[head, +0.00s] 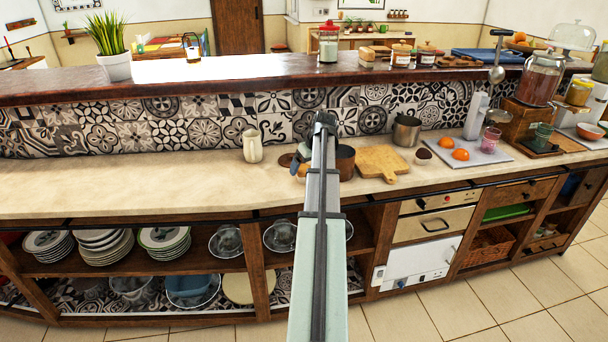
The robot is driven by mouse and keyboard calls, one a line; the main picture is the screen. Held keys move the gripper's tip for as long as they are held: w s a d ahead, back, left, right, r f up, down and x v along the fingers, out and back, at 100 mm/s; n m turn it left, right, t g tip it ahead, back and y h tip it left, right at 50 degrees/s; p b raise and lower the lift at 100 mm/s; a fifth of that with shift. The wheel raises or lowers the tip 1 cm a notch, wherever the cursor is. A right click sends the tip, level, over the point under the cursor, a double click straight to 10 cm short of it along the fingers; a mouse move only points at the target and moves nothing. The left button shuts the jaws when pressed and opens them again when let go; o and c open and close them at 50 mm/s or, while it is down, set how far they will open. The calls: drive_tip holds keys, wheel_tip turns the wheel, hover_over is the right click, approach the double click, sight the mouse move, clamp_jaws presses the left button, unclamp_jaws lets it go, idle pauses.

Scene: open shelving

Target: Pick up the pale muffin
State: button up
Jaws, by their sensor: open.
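I cannot make out the pale muffin for certain. A small pale tan patch (302,171) shows on the counter just left of my arm, and it is too small and too covered to name. My arm reaches up the middle of the view and bends at the top. What looks like my gripper (298,163) shows as a small grey-blue and dark shape beside the arm, low over the counter. It is open, with its fingertips mostly hidden. I cannot tell if it touches anything.
A brown pot (345,162) stands partly behind my arm. To its right are a wooden board (382,162), a metal pot (406,131), a small dark-topped cup (424,155) and a tray (490,158) with orange halves. A cream jug (252,146) stands left. The counter's left is clear.

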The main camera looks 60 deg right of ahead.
drive_tip(key=shift+x, duration=1.2)
drive_tip(key=c, duration=1.1)
drive_tip(key=shift+o, duration=0.2)
